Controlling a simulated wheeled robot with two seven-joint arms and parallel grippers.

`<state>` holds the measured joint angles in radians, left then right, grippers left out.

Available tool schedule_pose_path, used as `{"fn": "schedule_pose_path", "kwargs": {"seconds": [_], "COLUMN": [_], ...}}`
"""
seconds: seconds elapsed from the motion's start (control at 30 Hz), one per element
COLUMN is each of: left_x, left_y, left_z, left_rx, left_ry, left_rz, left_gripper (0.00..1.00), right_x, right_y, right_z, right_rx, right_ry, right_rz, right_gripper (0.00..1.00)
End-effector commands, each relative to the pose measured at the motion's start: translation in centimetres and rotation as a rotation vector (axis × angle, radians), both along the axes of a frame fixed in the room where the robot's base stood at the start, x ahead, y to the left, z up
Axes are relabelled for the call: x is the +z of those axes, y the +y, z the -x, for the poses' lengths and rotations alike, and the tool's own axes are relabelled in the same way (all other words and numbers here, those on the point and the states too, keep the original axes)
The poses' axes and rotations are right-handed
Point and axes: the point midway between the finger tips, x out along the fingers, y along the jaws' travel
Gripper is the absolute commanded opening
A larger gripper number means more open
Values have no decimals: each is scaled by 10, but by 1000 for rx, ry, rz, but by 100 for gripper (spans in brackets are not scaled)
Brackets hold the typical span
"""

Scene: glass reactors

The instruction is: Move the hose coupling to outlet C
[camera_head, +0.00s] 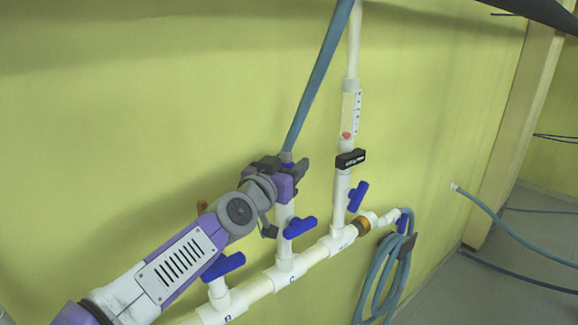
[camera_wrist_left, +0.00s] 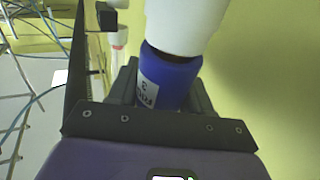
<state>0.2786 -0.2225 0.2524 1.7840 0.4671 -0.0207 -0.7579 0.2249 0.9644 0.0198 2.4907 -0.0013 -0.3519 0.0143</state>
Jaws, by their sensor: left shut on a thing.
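My left gripper (camera_head: 287,169) is shut on the hose coupling at the top of outlet C's white upright pipe (camera_head: 284,212). In the left wrist view the coupling (camera_wrist_left: 168,80) is a blue, labelled cylinder between the grey fingers. A white pipe end (camera_wrist_left: 185,25) lines up with it, with a dark band between them; I cannot tell whether they are fully joined. In the head view the fingers mostly hide the coupling, and a blue-grey hose (camera_head: 320,75) rises from it. Outlet C has a blue valve handle (camera_head: 300,227) and a "C" mark on its tee. My right gripper is not in view.
Left of C, outlet B has a blue handle (camera_head: 224,266), close under my left arm. To the right stands a pipe with a flow meter (camera_head: 350,110), a black clamp (camera_head: 351,159) and a blue handle (camera_head: 358,196). A coiled hose (camera_head: 384,272) hangs at the pipe's end.

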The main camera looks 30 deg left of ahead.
Motion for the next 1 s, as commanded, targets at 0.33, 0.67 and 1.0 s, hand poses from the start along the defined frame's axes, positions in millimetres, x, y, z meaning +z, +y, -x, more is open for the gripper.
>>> {"fn": "schedule_pose_path", "kwargs": {"seconds": [0.33,0.67,1.0], "left_x": [-4,-3,-3], "left_y": [0,0,-1], "left_z": [-1,0,40], "left_rx": [-2,-2,1], "left_ry": [9,7,3], "left_rz": [1,1,-1], "left_gripper": [69,79,79], "right_x": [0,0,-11], "right_y": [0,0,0], "right_z": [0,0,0], "right_rx": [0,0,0], "right_ry": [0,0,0], "right_rz": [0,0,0], "right_gripper": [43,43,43]}}
